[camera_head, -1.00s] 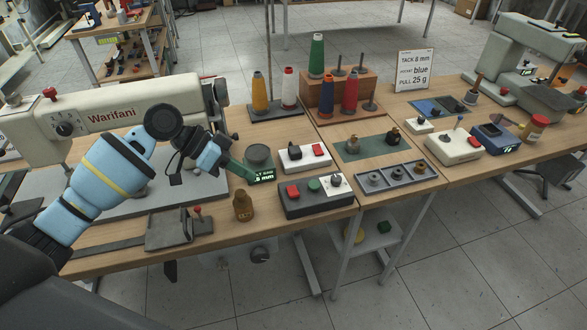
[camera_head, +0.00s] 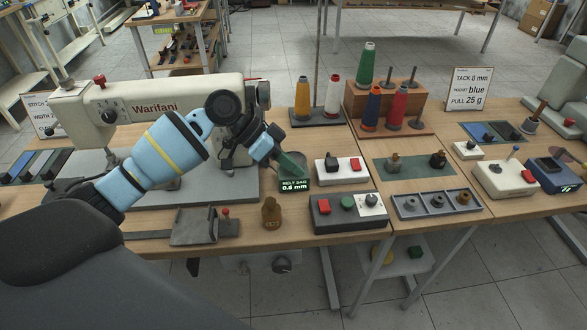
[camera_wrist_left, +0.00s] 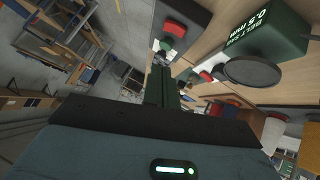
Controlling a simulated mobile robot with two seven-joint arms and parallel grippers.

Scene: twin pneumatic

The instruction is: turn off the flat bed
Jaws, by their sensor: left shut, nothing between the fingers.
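The cream Warifani sewing machine (camera_head: 165,95) stands at the left on a flat grey bed (camera_head: 240,187). A dark control box (camera_head: 322,221) with a red button (camera_head: 324,207), a green button (camera_head: 347,202) and a white dial plate stands to its right. Behind it is a white box (camera_head: 352,178) with a red switch (camera_head: 355,164). My left gripper (camera_head: 301,170) is shut and empty, above the green belt gauge (camera_head: 293,186) that reads 0.5 mm. In the left wrist view, its fingers (camera_wrist_left: 163,85) point toward the dark box's red button (camera_wrist_left: 175,28). My right gripper is not in view.
A brown bottle (camera_head: 271,213) and a grey pedal-like block (camera_head: 206,227) stand near the front table edge. A grey tray (camera_head: 437,214) with round parts lies right of the dark box. Thread cones (camera_head: 334,95) stand behind on a rack.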

